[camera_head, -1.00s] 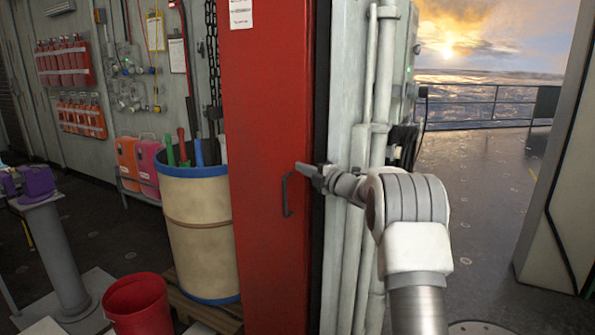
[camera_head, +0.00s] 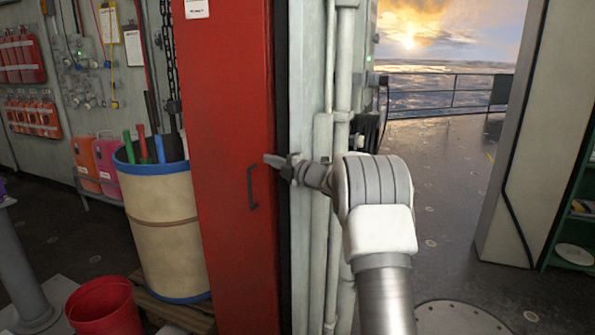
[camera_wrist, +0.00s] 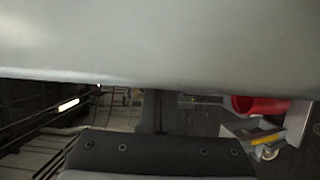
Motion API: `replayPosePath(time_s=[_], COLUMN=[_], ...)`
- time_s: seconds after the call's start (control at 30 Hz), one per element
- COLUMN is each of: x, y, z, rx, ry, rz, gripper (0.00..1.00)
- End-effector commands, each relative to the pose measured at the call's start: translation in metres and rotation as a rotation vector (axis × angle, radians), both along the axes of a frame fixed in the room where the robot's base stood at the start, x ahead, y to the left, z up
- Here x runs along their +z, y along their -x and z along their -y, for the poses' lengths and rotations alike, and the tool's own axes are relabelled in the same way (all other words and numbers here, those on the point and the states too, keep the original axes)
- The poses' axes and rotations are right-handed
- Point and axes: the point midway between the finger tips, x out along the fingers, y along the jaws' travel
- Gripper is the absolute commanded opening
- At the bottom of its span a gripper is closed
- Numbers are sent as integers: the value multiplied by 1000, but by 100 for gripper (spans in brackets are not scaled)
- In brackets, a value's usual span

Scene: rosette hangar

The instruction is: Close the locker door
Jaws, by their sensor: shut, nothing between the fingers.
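The red locker door (camera_head: 225,130) stands upright in the middle of the head view, with a dark handle (camera_head: 252,187) near its right edge. A dark strip runs along that edge; I cannot tell how far the door stands open. My gripper (camera_head: 270,160) is shut and empty. Its tip points left, overlapping the door's right edge in the picture, just above and right of the handle. I cannot tell whether it touches the door. In the wrist view a blurred grey surface fills the top and hides much of the scene.
White pipes (camera_head: 338,130) run up the wall right of the door. A cream drum (camera_head: 160,220) with tools stands left of it, and a red bucket (camera_head: 103,308) is on the floor. Open deck (camera_head: 440,180) lies to the right, beside a pale wall panel (camera_head: 513,150).

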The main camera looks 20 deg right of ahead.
Motion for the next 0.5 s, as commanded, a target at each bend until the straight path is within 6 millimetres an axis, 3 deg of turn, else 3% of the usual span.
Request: replayPosePath(time_s=[0.5], x=[0], y=[101], z=[50], rx=[-4], ry=[0], rz=[0], gripper=[0])
